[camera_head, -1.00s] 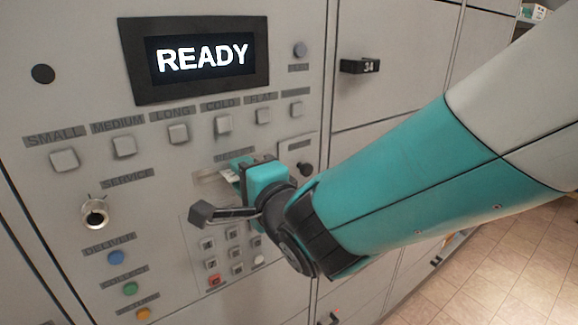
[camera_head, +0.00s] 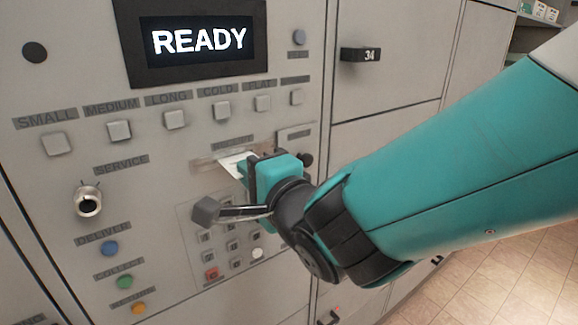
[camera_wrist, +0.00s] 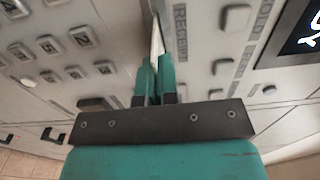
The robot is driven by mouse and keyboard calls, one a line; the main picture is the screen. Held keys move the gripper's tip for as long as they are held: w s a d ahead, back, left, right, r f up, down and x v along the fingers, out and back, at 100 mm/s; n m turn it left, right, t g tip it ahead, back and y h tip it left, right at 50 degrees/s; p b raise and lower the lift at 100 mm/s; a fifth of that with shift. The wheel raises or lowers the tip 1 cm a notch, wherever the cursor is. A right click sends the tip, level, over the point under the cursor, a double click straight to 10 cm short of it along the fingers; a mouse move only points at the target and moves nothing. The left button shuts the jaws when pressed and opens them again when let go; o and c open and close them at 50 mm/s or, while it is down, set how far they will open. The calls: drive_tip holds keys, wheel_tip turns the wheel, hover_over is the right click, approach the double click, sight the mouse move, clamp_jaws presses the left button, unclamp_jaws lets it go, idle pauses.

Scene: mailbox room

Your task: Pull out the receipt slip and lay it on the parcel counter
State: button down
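The white receipt slip (camera_head: 233,164) sticks out of a slot in the grey panel, below the button row. It also shows in the wrist view as a thin pale strip (camera_wrist: 156,40), seen nearly edge-on. My gripper (camera_head: 243,172) is at the slip, a little out from the panel. In the wrist view its two teal fingers (camera_wrist: 156,72) are close together with the strip between their tips. Whether the slip's inner end is still in the slot is hard to tell. I cannot make out the parcel counter in either view.
The panel has a screen (camera_head: 198,40) reading READY, a row of square buttons, a keypad (camera_head: 218,247) under my gripper and a protruding service lock (camera_head: 88,201). Tiled floor (camera_head: 500,275) is open at lower right.

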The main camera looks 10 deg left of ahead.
drive_tip(key=b+v, duration=0.4)
drive_tip(key=v, duration=0.2)
idle(0.6)
